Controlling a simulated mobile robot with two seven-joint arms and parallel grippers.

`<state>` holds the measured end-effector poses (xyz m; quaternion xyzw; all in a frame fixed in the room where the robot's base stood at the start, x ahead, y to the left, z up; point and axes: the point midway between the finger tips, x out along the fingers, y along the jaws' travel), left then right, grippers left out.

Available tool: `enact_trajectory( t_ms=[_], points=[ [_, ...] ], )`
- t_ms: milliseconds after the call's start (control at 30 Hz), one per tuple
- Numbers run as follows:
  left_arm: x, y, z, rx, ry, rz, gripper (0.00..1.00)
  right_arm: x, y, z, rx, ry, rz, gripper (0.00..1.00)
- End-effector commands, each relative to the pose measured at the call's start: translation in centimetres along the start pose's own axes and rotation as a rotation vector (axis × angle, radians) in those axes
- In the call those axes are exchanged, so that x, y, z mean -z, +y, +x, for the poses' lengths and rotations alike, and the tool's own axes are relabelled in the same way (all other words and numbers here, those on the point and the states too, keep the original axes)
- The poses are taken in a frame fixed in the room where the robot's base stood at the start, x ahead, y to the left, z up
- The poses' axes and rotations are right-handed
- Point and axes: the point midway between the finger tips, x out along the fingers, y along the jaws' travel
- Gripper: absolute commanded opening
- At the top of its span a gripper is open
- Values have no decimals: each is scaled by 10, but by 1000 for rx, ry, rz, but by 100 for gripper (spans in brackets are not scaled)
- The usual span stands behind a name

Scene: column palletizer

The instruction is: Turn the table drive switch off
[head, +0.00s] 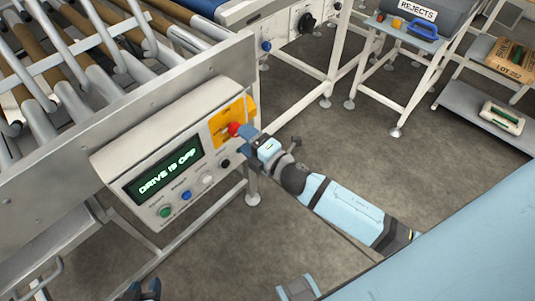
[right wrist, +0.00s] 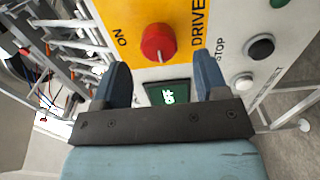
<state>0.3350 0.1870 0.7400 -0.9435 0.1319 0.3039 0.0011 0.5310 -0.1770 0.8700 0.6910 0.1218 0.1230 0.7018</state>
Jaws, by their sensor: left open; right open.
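The drive switch is a red knob (head: 235,129) on a yellow plate (head: 222,128) at the right end of the grey control panel (head: 125,163). The panel's display (head: 165,170) appears to read "DRIVE IS OFF" in green. In the right wrist view the knob (right wrist: 158,43) lies just beyond and between the fingertips of my right gripper (right wrist: 162,72), which is open; a pale mark on it points toward the gripper. In the head view my right gripper (head: 248,140) is beside the knob. My left gripper (head: 145,291) is open and empty at the bottom edge.
Green (head: 165,211), blue (head: 186,195), white (head: 206,179) and black (head: 226,163) buttons line the panel's lower edge, close to my right gripper. A roller conveyor (head: 75,80) stands behind. A rejects stand (head: 418,38) is at upper right. Open floor (head: 300,230) lies in front.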

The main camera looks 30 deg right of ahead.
Motion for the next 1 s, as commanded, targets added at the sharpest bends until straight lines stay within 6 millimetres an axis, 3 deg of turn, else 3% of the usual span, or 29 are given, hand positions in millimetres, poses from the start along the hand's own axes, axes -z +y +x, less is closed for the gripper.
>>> enact_trajectory(
  t_ms=[33, 200, 400, 600, 1000],
  points=[
    [-2, -1, 1, 0, -1, 4, 43, 0, -2, -15, 3, 0, 1, 67],
    [-2, -1, 2, 0, 4, 9, 43, 0, -2, -51, 3, 0, 3, 67],
    [1, 0, 2, -1, 14, 9, 43, 0, -1, -79, 1, 0, 1, 67],
    [0, 2, 2, -1, 14, 3, 43, 0, 0, -88, 0, 0, -1, 67],
    [0, 4, 3, -2, 12, -4, 43, 0, 0, -88, 0, 1, 0, 67]
  ],
)
